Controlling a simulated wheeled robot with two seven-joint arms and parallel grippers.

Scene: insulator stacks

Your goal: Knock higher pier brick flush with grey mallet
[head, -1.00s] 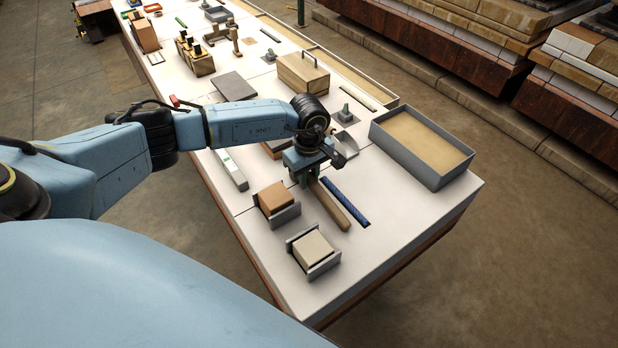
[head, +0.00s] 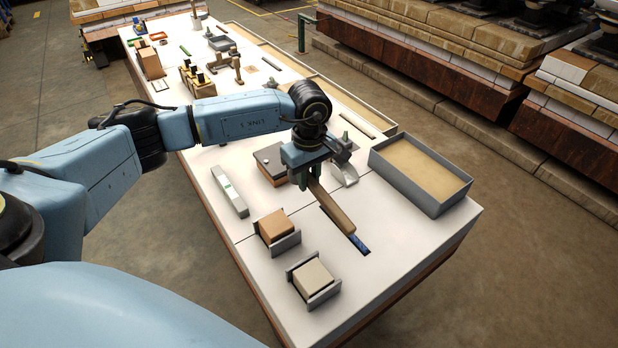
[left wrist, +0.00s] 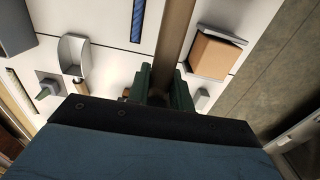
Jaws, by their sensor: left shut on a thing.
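My left gripper (head: 308,178) is shut on a long brown bar (head: 332,208). The bar slopes down toward the front right, above or across a blue strip (head: 363,245). No grey mallet head shows on the bar. An orange-tan brick (head: 273,225) sits in a grey bracket at the table's front left. A pale beige brick (head: 312,277) sits in a similar bracket nearer the front. Which one stands higher I cannot tell. In the left wrist view the bar (left wrist: 176,35) runs upward from between the fingers, and the orange-tan brick (left wrist: 213,55) is beside it, apart.
A grey tray with a sandy bed (head: 415,172) stands to the right. A grey scoop (head: 345,173) lies behind the gripper. A dark grey plate (head: 268,157) and a pale level-like bar (head: 229,192) lie to the left. The front right of the table is clear.

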